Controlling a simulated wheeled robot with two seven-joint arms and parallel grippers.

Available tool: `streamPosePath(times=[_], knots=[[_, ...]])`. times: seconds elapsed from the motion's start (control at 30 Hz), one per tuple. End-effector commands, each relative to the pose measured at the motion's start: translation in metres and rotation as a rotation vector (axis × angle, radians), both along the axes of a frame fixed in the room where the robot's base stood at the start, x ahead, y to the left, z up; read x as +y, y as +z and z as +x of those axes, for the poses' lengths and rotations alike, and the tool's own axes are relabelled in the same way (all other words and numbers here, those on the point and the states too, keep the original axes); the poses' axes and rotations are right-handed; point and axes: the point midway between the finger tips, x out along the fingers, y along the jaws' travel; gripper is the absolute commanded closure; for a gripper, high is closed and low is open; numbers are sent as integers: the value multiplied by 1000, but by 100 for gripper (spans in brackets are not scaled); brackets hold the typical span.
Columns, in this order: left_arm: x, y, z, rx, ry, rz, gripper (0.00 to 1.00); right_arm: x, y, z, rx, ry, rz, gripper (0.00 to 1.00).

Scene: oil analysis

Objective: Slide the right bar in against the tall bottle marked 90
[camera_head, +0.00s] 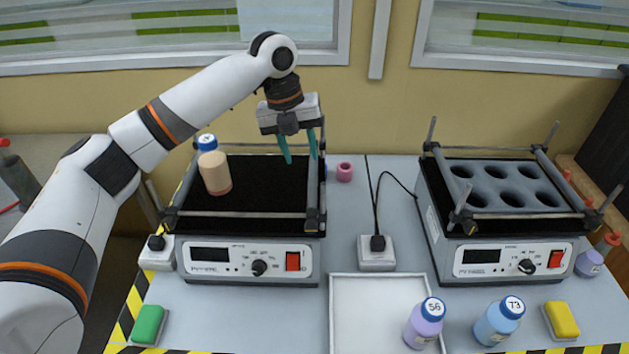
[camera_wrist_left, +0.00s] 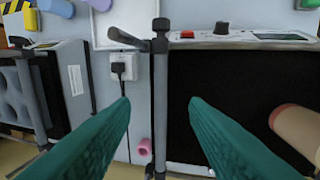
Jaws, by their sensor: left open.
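The tall bottle (camera_head: 215,172), cream with a blue cap, stands on the black platform of the left shaker (camera_head: 250,262), towards its left side. The number on its cap is too small to read. Part of the bottle shows at the right edge of the left wrist view (camera_wrist_left: 298,128). The right bar (camera_head: 313,190) runs front to back along the platform's right edge, well apart from the bottle. My left gripper (camera_head: 299,160) is open and empty near the bar's rear part. In the left wrist view the bar (camera_wrist_left: 160,95) appears between its teal fingers. My right gripper is out of view.
A second shaker (camera_head: 510,258) with a holed block stands at the right. A white tray (camera_head: 375,320), purple bottle (camera_head: 425,325) and blue bottle (camera_head: 498,322) are in front. A pink item (camera_head: 344,171) lies just right of the left shaker. The platform between bottle and bar is clear.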

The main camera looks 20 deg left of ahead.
Motion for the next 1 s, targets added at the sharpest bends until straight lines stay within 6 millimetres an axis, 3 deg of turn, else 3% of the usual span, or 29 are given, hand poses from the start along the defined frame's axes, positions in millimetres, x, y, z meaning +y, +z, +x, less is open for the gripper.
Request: streamPosePath(times=[0.3, 0.5, 0.7, 1.0], knots=[[-11, -57, 1, 6, 0, 2, 59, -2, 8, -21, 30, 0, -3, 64], [-18, -91, 3, 3, 1, 1, 59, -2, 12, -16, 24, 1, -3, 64], [-21, -109, 5, 1, 1, 1, 59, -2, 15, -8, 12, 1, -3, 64], [-21, -112, 5, 0, 0, 1, 59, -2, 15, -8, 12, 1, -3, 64]])
